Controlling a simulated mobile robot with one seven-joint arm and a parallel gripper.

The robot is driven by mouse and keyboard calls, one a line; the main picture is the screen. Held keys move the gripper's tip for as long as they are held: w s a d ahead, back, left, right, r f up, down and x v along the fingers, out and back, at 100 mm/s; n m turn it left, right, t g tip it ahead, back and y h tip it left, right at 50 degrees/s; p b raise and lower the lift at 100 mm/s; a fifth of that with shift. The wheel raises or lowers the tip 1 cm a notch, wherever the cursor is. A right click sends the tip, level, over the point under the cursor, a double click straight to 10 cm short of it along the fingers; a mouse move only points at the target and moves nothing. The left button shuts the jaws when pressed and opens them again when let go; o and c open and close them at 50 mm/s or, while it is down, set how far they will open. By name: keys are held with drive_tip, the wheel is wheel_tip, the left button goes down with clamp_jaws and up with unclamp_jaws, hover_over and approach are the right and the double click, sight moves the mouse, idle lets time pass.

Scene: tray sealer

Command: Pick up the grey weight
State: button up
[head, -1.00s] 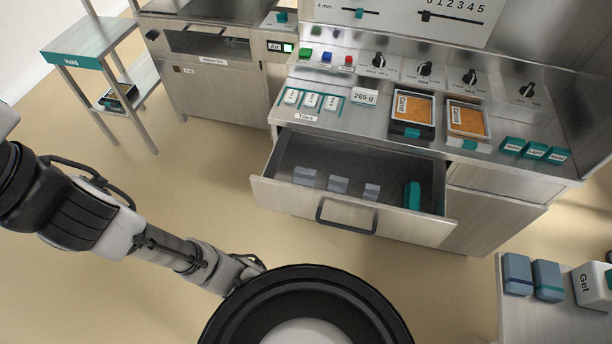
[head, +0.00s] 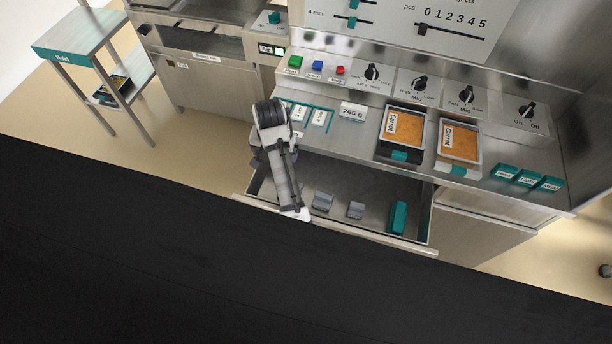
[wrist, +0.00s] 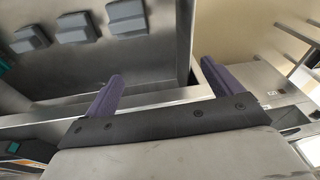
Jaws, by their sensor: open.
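Three grey weights lie in a row in the open drawer, seen in the wrist view at the upper left: one grey weight (wrist: 127,16), a second grey weight (wrist: 76,26) and a third grey weight (wrist: 28,38). In the head view I see two, a grey weight (head: 323,202) and another grey weight (head: 356,210); my arm covers the other. My gripper (wrist: 161,69) is open and empty, its purple fingers apart over the drawer's corner, to the right of the weights and touching none. In the head view its fingertips are hidden behind my arm.
The drawer (head: 420,244) is pulled out below the counter; its walls stand close to my fingers. A teal block (head: 398,217) lies at its right end. Above are tiles, a 265 g display (head: 352,111) and two carrot trays (head: 403,128). A Hold table (head: 80,38) stands left.

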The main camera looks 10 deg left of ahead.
drive_tip(key=d+f+b, duration=0.1)
drive_tip(key=f, duration=0.1)
drive_tip(key=s+d+f+g+b, duration=0.1)
drive_tip(key=f+b, duration=0.1)
drive_tip(key=f, duration=0.1)
drive_tip(key=d+f+m+g+h+b, duration=0.1)
drive_tip(key=d+f+b, duration=0.1)
drive_tip(key=f, duration=0.1)
drive_tip(key=shift+s+f, duration=0.25)
drive_tip(key=shift+s, duration=0.15)
drive_tip(key=shift+w+d+f+p, duration=0.1)
drive_tip(key=shift+f+p, duration=0.5)
drive_tip(key=shift+f, duration=1.3)
drive_tip(key=shift+d+f+p, duration=0.1)
drive_tip(key=shift+f+p, duration=0.45)
drive_tip(key=shift+f, duration=1.35)
drive_tip(key=c, duration=1.3)
drive_tip(key=shift+c, duration=0.7)
drive_tip(key=shift+r, duration=0.1)
drive_tip(key=shift+r, duration=0.1)
